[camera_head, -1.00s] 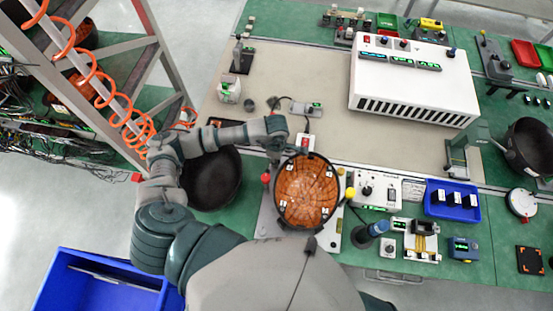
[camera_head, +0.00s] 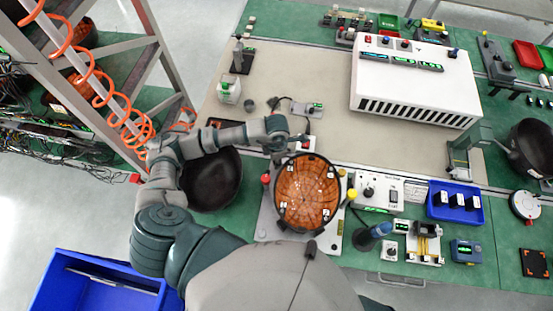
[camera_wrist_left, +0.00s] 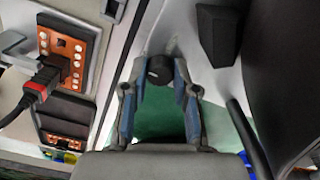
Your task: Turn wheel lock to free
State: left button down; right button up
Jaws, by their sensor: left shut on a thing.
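The orange, gridded round wheel (camera_head: 307,193) sits in a black ring on a pale base plate on the green bench, near the middle of the head view. My left arm comes in from the left and reaches past the wheel's upper left side. My left gripper (camera_head: 297,143) is at the far edge of the wheel, and its fingertips are small there. In the left wrist view my left gripper (camera_wrist_left: 160,82) has its two fingers on either side of a small round black knob (camera_wrist_left: 159,69), seemingly the wheel lock, and is shut on it. My right gripper is not in view.
A black pan (camera_head: 212,181) lies beneath my left forearm. A red knob (camera_head: 266,178) and a yellow knob (camera_head: 352,195) flank the wheel. A control box (camera_head: 378,194) and a blue tray (camera_head: 455,205) stand to the right. The beige mat (camera_head: 320,70) has free room.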

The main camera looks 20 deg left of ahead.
pick_arm(q)
jog(key=shift+w+r, duration=0.1)
jog(key=shift+w, duration=0.05)
jog(key=c, duration=0.9)
grip_release()
notch_tip(320, 180, up, 12)
jog(key=shift+f, duration=0.15)
